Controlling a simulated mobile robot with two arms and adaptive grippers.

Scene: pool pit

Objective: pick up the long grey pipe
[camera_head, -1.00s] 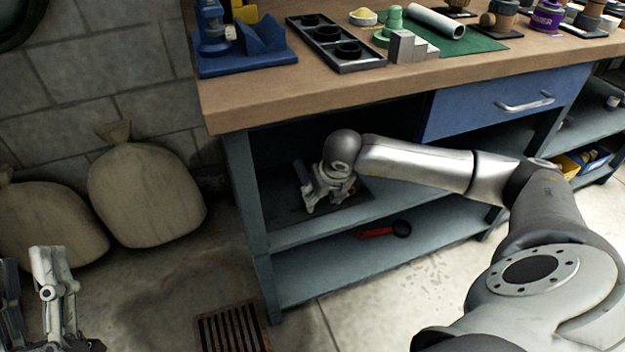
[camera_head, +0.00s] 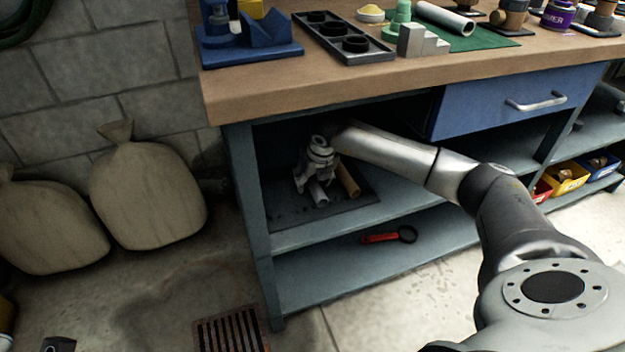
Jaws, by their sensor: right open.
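A grey pipe (camera_head: 318,193) lies on the dark mat on the bench's upper shelf, partly hidden by my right gripper. A brown pipe (camera_head: 347,180) lies just to its right. My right gripper (camera_head: 290,186) is inside the shelf opening, open, pointing down, with its fingers left of the grey pipe's visible end. I cannot tell whether it touches the pipe. A thick light-grey tube (camera_head: 446,18) lies on the green mat on the bench top. Only a small bit of my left gripper (camera_head: 58,345) shows at the bottom left edge.
The wooden bench top (camera_head: 330,84) overhangs the shelf, and a bench leg (camera_head: 252,200) stands left of the opening. A red-handled tool (camera_head: 380,238) lies on the lower shelf. Two sacks (camera_head: 148,190) lean on the wall. A floor grate (camera_head: 230,332) lies in front.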

